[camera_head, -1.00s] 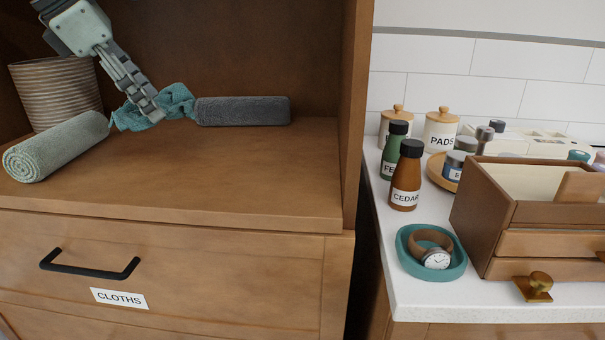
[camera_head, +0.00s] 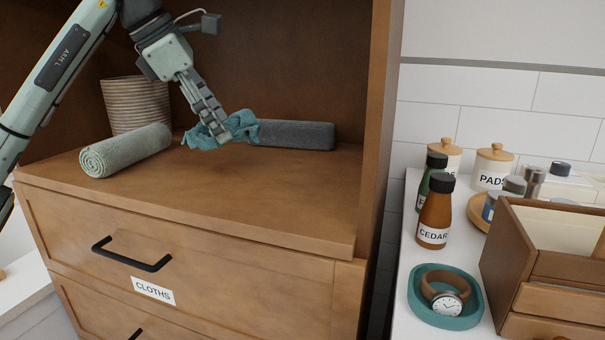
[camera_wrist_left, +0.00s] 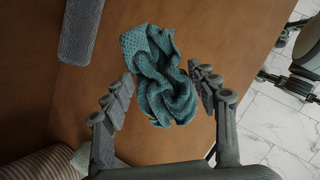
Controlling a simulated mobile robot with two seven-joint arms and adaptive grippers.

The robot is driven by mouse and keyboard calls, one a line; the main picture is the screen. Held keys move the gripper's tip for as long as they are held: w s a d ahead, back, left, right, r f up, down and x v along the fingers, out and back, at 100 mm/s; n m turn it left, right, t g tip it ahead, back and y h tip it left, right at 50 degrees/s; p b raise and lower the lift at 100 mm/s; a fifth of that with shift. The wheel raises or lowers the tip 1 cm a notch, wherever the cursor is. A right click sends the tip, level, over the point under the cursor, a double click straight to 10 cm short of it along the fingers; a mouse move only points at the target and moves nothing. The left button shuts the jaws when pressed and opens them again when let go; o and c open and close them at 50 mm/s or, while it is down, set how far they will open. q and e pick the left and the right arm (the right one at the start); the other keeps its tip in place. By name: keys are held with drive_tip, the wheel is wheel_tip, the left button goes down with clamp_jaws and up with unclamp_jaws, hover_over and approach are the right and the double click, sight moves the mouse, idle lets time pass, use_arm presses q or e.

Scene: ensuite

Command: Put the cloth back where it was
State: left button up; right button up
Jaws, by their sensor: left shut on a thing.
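The crumpled teal cloth (camera_head: 240,125) is at the wooden shelf, between a rolled pale green cloth (camera_head: 127,150) and a rolled dark grey cloth (camera_head: 297,134). My left gripper (camera_head: 222,128) reaches down from above and is shut on the teal cloth. In the left wrist view the teal cloth (camera_wrist_left: 160,80) lies bunched between the two fingers, with the grey roll (camera_wrist_left: 80,30) beyond it at upper left. I cannot tell whether the cloth touches the shelf.
A ribbed basket (camera_head: 137,104) stands behind the green roll. The shelf front (camera_head: 230,210) is clear, above a drawer labelled CLOTHS (camera_head: 153,290). A wooden side panel (camera_head: 378,120) separates the shelf from a counter with bottles, jars, a watch in a teal dish (camera_head: 446,297) and a wooden box (camera_head: 520,270).

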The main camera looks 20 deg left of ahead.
use_arm(q)
drive_tip(key=d, duration=0.4)
drive_tip(key=d+f, duration=0.1)
drive_tip(key=d, duration=0.4)
drive_tip(key=d+f, duration=0.1)
drive_tip(key=d, duration=0.4)
drive_tip(key=shift+s+d+f+p, duration=0.25)
drive_tip(key=shift+s+p, duration=0.05)
drive_tip(key=shift+p, duration=0.1)
drive_tip(key=shift+f, duration=0.55)
wheel_tip(320, 180, down, 3)
drive_tip(key=shift+r, duration=0.2)
drive_tip(key=shift+d+f, duration=0.15)
drive_tip(key=shift+f, duration=0.15)
drive_tip(key=shift+d, duration=0.1)
drive_tip(key=shift+f, duration=0.2)
drive_tip(key=o, duration=1)
drive_tip(key=shift+o, duration=0.6)
use_arm(e)
drive_tip(key=shift+f, duration=0.95)
use_arm(q)
drive_tip(key=shift+r, duration=0.1)
use_arm(e)
drive_tip(key=shift+w+r, duration=0.1)
drive_tip(key=shift+w, duration=0.05)
